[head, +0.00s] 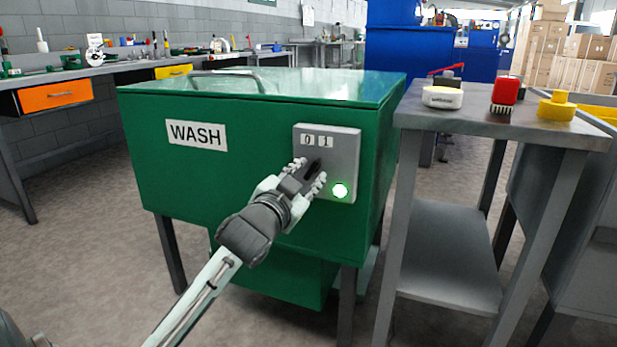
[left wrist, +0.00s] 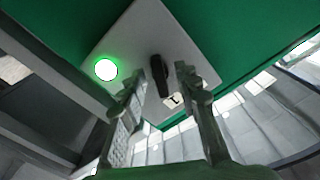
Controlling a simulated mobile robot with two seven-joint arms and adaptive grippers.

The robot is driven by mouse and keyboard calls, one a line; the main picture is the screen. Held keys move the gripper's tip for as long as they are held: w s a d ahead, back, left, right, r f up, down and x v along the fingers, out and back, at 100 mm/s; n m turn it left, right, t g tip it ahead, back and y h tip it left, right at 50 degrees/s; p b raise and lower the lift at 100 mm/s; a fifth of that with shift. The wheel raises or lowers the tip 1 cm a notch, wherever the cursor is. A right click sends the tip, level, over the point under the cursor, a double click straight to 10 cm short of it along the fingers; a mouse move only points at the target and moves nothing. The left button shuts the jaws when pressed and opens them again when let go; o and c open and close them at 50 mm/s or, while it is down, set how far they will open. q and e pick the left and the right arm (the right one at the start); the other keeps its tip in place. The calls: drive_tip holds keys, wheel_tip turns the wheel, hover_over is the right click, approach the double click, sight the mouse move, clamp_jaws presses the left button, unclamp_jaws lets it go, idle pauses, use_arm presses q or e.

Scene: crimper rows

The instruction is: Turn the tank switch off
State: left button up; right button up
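The green wash tank (head: 230,190) has a grey switch panel (head: 345,145) at the right of its front, with the marks 0 and 1 and a lit green lamp (head: 340,190). The dark switch knob (left wrist: 158,74) shows in the left wrist view; its end lies by the 1 mark (left wrist: 173,99). My left gripper (head: 311,172) is in front of the panel and partly hides the knob in the head view. In the left wrist view its fingers (left wrist: 160,82) are open, one on each side of the knob, with gaps visible. My right gripper is not in view.
A grey side table (head: 480,122) stands close at the tank's right, with a white round item (head: 442,97), a red brush (head: 506,92) and a yellow piece (head: 556,106) on it. A workbench (head: 90,72) with drawers is at the left. The tank's lid is shut.

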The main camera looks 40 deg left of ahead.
use_arm(q)
drive_tip(key=shift+w, duration=0.25)
clamp_jaws()
